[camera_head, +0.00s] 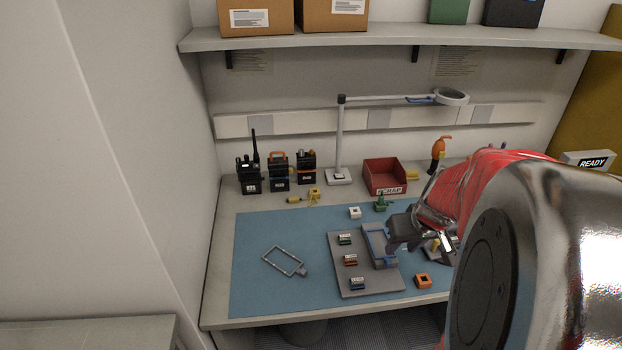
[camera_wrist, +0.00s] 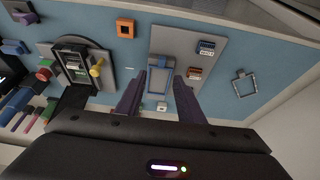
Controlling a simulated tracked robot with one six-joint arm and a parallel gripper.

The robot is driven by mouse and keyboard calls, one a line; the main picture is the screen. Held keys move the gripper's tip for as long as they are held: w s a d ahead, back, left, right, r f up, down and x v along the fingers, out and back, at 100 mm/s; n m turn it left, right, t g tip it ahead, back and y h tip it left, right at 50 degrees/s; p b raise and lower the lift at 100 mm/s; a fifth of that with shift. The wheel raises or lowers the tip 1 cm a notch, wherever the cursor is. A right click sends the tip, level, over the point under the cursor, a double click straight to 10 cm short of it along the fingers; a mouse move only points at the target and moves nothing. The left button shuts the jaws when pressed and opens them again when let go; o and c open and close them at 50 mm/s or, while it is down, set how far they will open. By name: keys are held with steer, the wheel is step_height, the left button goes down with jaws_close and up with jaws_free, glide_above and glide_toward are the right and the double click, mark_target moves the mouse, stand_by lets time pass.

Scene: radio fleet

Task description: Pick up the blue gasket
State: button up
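The blue gasket (camera_head: 367,240) is a thin rectangular frame on the grey tray (camera_head: 348,285) on the blue mat; my gripper hides part of it in the head view. A blue edge of the gasket (camera_wrist: 162,61) also shows in the wrist view, just beyond and between the fingertips. I cannot tell whether the fingertips touch the gasket.
Small connector blocks (camera_head: 350,260) line the tray's left side. A grey rectangular frame (camera_head: 284,260) lies left on the mat. An orange block (camera_head: 423,281) sits right of the tray. Radios (camera_head: 279,170), a lamp (camera_head: 341,140) and a red scrap bin (camera_head: 385,174) stand behind.

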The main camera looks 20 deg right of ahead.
mark_target(389, 260)
steer(key=shift+x, duration=1.85)
steer(key=shift+f, duration=0.1)
steer(key=shift+x, duration=2.55)
steer(key=shift+a, duration=0.15)
jaws_close()
